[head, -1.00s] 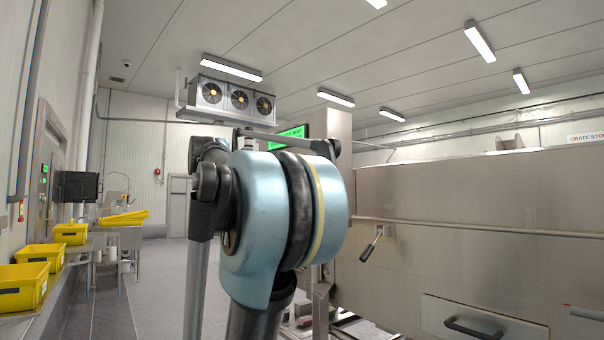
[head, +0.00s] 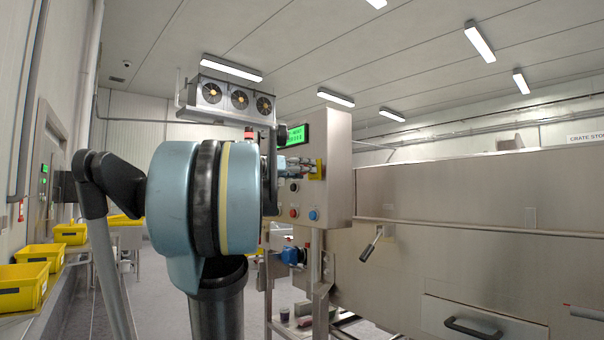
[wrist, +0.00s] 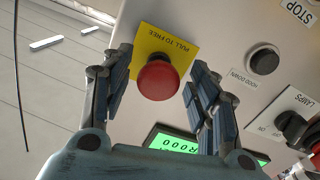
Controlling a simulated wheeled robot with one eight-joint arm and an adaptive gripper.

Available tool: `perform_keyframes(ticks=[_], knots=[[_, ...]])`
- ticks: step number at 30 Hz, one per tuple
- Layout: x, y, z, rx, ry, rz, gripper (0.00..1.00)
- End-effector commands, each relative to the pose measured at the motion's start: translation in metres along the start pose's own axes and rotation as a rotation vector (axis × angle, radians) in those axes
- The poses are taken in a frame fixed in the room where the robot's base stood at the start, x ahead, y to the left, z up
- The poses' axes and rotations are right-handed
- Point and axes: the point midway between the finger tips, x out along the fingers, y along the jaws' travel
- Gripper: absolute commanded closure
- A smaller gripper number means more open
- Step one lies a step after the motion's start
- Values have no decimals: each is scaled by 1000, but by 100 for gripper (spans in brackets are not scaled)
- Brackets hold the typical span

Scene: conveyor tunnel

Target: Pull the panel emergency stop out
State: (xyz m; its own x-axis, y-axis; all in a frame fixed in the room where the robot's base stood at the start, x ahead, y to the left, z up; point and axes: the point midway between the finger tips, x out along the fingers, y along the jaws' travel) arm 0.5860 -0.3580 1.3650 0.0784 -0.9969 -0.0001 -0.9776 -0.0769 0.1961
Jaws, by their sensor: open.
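The panel emergency stop is a red mushroom button (wrist: 158,80) on a yellow plate (wrist: 183,47) marked "PULL TO FREE", upside down in the wrist view. My gripper (wrist: 160,85) is open, with one finger on each side of the red button and a visible gap on both sides. Whether it touches the button cannot be told. In the head view the gripper (head: 300,167) is at the upper front of the steel control panel (head: 338,175), beside the yellow plate (head: 318,169). The red button is not clear there.
A black HOOD DOWN button (wrist: 264,60) and a LAMPS knob (wrist: 292,127) are to the right in the wrist view. The green display (head: 297,134) is close above the gripper in the head view. Red and blue buttons (head: 314,215) sit lower on the panel.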

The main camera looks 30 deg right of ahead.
Motion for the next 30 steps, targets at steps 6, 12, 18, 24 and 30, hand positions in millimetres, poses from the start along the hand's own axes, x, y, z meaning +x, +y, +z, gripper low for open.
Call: perform_keyframes(ticks=[6, 12, 18, 24, 30], knots=[[8, 0, 0, 0, 0, 1, 46], [9, 0, 0, 0, 0, 0, 46], [9, 0, 0, 0, 0, 0, 73], [8, 0, 0, 0, 0, -1, 100], [1, -1, 0, 0, 1, -4, 100]])
